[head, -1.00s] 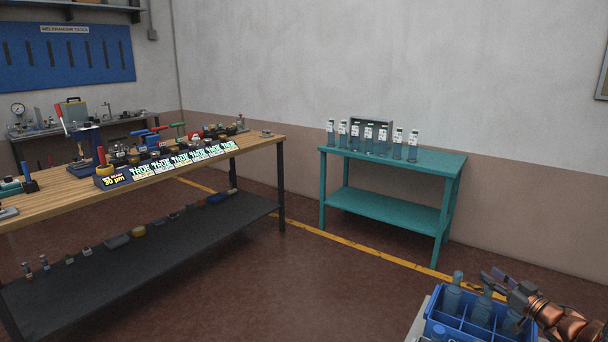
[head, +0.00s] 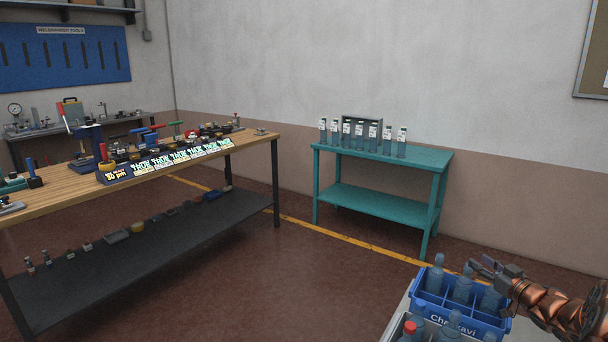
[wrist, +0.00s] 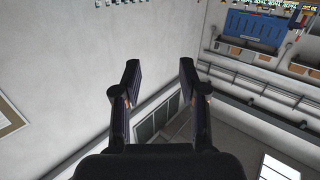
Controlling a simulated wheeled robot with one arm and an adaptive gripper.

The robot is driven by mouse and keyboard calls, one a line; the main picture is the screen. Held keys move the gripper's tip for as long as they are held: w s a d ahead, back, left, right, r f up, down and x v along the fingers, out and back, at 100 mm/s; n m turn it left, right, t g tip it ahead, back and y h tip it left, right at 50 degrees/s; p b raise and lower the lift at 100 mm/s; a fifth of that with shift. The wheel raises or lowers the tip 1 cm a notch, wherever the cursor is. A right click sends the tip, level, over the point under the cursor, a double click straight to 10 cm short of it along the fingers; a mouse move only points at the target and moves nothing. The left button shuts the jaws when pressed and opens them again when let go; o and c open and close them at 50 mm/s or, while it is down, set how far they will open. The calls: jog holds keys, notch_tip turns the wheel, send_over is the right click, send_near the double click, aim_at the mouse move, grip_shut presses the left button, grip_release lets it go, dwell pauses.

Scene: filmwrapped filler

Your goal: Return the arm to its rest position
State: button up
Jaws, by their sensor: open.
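My gripper (head: 484,266) is at the lower right of the head view, at the end of my copper-coloured arm. It appears just above or beside the blue divided crate (head: 481,325); the exact gap cannot be told. In the wrist view my gripper (wrist: 160,85) has its two dark fingers wide apart with nothing between them. That view looks past the fingers at walls and a window, and appears tilted or upside down. The crate holds several bluish bottles (head: 462,287) and bears white lettering on its front.
A long wooden workbench (head: 60,190) with tools and label signs stands at left. A teal table (head: 425,158) with several labelled bottles (head: 387,140) stands by the wall. A red-capped bottle (head: 409,329) is near the crate. The floor (head: 270,290) between is clear.

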notch_tip(320, 180, up, 6)
jog(key=w+a+m+g+h, duration=0.1)
jog(key=a+m+g+h, duration=0.15)
jog(key=h, duration=0.25)
jog(key=s+a+r+m+g+h, duration=0.2)
jog(key=s+a+r+g+h, duration=0.1)
jog(key=s+a, duration=0.25)
jog(key=s+a+f+g+y, duration=0.1)
jog(key=s+a+g, duration=0.3)
jog(key=s, duration=1.2)
jog(key=s+a+f+g+y+p, duration=0.1)
jog(key=s+a+g, duration=0.3)
jog(key=s+a, duration=0.9)
jog(key=s+a+f+g+y, duration=0.1)
jog(key=s+a+g, duration=0.4)
jog(key=s, duration=1.4)
jog(key=a+n, duration=0.1)
jog(key=a, duration=0.2)
jog(key=shift+s+a+f+y+p, duration=0.3)
jog(key=shift+s+a+p, duration=0.05)
jog(key=shift+s, duration=0.05)
